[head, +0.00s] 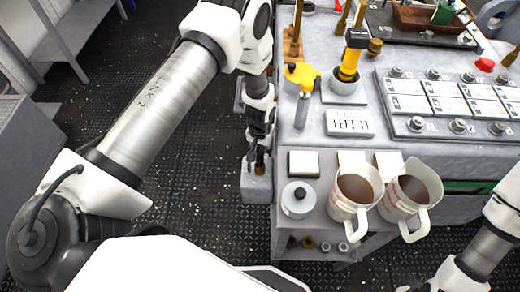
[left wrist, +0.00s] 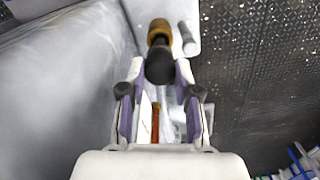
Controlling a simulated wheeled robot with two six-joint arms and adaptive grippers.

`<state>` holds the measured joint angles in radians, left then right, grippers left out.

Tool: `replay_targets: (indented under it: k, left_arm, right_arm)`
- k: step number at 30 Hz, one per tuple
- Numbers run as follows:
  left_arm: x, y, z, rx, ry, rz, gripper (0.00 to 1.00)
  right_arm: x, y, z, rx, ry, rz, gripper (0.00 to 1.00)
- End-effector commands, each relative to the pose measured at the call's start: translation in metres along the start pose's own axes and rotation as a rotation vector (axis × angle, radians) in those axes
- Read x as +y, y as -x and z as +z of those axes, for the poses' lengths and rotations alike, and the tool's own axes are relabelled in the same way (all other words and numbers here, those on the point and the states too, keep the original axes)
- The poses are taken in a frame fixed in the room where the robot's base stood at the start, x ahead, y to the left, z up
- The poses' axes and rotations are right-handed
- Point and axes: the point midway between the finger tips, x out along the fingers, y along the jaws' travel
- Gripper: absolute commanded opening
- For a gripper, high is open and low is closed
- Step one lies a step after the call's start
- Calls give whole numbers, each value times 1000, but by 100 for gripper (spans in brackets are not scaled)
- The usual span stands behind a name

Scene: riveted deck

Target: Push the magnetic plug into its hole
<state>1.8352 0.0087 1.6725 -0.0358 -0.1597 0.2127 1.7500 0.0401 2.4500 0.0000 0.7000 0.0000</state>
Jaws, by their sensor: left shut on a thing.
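My left gripper (head: 259,150) hangs beside the left side of the bench, low over a pale grey block (head: 257,188). In the left wrist view, my left gripper (left wrist: 160,78) is closed around the dark end of a short plug-like piece (left wrist: 160,33) with a brass-coloured far end. I take this to be the magnetic plug. The piece points at a pale block (left wrist: 137,10), with a small grey cylinder (left wrist: 188,40) beside it. No hole can be made out, and I cannot tell whether the plug touches the block. My right gripper is out of view.
The grey bench (head: 430,152) carries a button panel (head: 415,125), a "LEFT 11" sign (head: 349,123) and a yellow valve (head: 302,75). Two jugs (head: 352,212) of brown liquid and a lidded pot (head: 297,200) stand on its near shelf. The dark riveted floor (head: 185,190) left of it is clear.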

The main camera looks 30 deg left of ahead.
Motion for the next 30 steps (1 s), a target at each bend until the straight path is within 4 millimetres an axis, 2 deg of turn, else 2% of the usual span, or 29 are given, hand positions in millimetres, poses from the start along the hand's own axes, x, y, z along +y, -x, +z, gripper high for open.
replay_targets:
  k: [30]
  left_arm:
    - [0, -11, 0, 0, 0, 0, 0]
  right_arm:
    - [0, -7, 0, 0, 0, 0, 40]
